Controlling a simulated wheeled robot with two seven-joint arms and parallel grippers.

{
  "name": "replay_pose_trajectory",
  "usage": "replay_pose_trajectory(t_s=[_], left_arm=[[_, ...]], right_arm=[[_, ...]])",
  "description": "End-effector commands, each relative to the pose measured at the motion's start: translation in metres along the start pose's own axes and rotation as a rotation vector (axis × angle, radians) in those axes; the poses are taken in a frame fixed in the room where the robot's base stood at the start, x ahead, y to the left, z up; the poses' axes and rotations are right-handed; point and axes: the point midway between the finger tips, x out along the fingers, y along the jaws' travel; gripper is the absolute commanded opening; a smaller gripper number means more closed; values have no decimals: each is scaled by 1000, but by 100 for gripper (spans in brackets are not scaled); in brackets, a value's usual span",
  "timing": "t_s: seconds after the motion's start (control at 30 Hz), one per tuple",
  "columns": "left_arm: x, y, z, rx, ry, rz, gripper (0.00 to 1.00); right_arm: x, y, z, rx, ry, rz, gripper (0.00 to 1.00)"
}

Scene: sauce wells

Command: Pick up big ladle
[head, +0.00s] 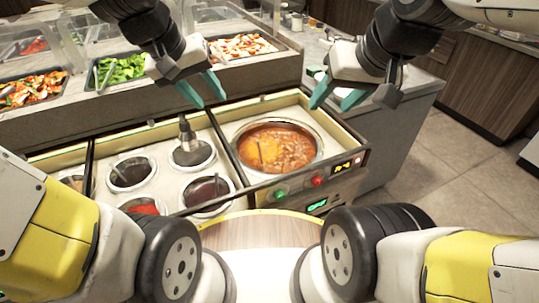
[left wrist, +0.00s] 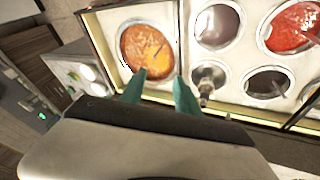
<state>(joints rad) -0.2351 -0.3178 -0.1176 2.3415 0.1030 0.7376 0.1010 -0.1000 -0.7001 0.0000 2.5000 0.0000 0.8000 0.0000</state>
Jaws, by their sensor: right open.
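A ladle with a thick dark handle (head: 185,128) stands upright in a round well in the middle of the counter. It also shows in the left wrist view (left wrist: 205,88), just right of the fingers. A large round pot of orange-red soup (head: 285,150) sits to its right, with a thin utensil (head: 261,150) partly sunk in it. I cannot tell for certain which is the big ladle. My left gripper (head: 204,92) is open and empty, above and behind the upright ladle. My right gripper (head: 329,101) is open and empty, above the counter's right back corner.
Several sauce wells (head: 131,173) surround the upright ladle, one holding red sauce (head: 143,207). Buttons and displays (head: 317,181) line the counter's front right. Food trays (head: 121,70) stand on a raised ledge behind. Open floor (head: 445,160) lies at the right.

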Motion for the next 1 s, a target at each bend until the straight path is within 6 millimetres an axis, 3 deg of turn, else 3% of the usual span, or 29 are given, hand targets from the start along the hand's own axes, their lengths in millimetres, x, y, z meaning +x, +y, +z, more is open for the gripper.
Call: replay_pose_trajectory(t_s=[0.2,0.4,0.7,0.83,1.0], left_arm=[[67,14,-31,-114,-113,-9,38],[137,22,-48,-211,-188,-58,38],[248,22,-52,-318,-255,-189,38],[281,19,-49,-342,-261,-236,38],[302,16,-46,-356,-262,-266,38]], right_arm=[[0,0,0,0,0,0,50],[0,0,0,0,0,0,50],[0,0,0,0,0,0,50],[0,0,0,0,0,0,50],[0,0,0,0,0,0,50]])
